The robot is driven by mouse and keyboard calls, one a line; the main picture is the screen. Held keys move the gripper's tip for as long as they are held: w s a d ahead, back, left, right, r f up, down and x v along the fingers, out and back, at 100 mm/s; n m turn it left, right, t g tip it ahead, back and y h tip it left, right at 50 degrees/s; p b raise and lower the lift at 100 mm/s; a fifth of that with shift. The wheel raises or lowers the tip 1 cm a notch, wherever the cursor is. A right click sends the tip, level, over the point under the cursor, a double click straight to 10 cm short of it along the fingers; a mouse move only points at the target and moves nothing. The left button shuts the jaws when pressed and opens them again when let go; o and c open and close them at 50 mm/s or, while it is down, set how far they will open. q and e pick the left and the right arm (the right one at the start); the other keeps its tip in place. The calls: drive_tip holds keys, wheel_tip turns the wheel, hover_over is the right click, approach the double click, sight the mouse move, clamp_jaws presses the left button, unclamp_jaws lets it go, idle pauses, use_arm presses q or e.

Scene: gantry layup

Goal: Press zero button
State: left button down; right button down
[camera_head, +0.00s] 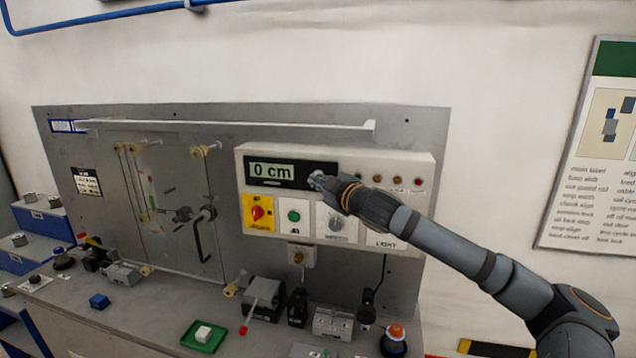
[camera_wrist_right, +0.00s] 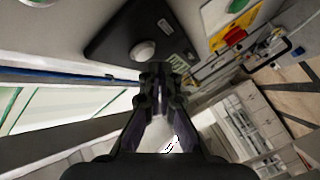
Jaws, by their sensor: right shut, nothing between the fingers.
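The display unit (camera_head: 262,173) is a black box at the top left of the white control panel (camera_head: 390,163), and its screen reads "0 cm". In the right wrist view, the black housing (camera_wrist_right: 118,42) carries a round pale button (camera_wrist_right: 143,50). My right gripper (camera_head: 318,181) is shut and empty, with its tips at the right end of the display unit. In the right wrist view, the fingertips (camera_wrist_right: 158,70) are close to the pale button; I cannot tell whether they touch. In the head view the gripper hides the button. My left gripper is out of view.
Below the display are a red knob on a yellow plate (camera_head: 258,213), a green button (camera_head: 294,216) and a grey dial (camera_head: 336,225). Small indicators (camera_head: 398,181) sit to the right.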

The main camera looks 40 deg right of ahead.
drive_tip(key=shift+a, duration=0.1)
drive_tip(key=s+a+b, duration=0.3)
drive_tip(key=b, duration=0.1)
drive_tip(key=shift+s+a, duration=0.15)
drive_tip(key=shift+a, duration=0.25)
idle(0.7)
